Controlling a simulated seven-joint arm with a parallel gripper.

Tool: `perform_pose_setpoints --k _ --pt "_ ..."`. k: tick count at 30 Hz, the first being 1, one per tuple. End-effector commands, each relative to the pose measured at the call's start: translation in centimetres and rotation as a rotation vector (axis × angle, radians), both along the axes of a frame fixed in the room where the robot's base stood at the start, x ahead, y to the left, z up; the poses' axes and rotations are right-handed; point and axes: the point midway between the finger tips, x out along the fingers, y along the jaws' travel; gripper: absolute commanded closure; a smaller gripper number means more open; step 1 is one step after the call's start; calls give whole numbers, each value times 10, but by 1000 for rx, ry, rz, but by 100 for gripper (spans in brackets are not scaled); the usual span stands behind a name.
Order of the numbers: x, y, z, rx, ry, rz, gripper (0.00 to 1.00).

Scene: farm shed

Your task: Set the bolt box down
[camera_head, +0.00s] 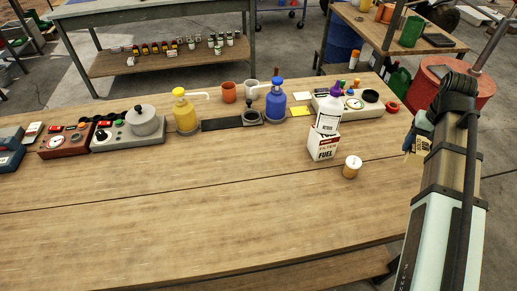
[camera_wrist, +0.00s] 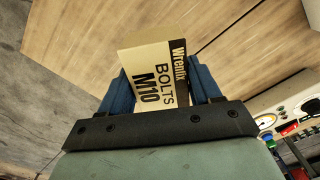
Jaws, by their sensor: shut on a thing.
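The bolt box (camera_wrist: 150,72) is a tan carton with a dark end and the words "BOLTS M10". My gripper (camera_wrist: 158,92) is shut on it, with a blue finger on each side. In the head view the box (camera_head: 422,146) is small and partly hidden by my gripper (camera_head: 412,141), which is at the right end of the wooden workbench (camera_head: 200,215). The box appears held in the air; its height over the bench is hard to tell.
A white bottle (camera_head: 327,115) with a purple cap appears on or just behind a fuel filter box (camera_head: 323,145). A small capped jar (camera_head: 351,167) is beside them. Yellow (camera_head: 185,112) and blue (camera_head: 275,103) pump bottles and instruments line the back. The bench's front is clear.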

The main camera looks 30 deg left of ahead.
Motion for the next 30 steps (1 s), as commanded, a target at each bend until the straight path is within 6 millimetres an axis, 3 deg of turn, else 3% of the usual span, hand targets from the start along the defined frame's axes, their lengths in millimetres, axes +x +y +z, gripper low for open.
perform_pose_setpoints --k 1,6,20,30 --pt "-9 -13 -3 0 -1 -27 86" --pt "-19 -40 -7 0 0 -84 86" --pt "-28 -88 -10 0 1 -154 86" --pt "-8 -50 -1 0 1 28 86"
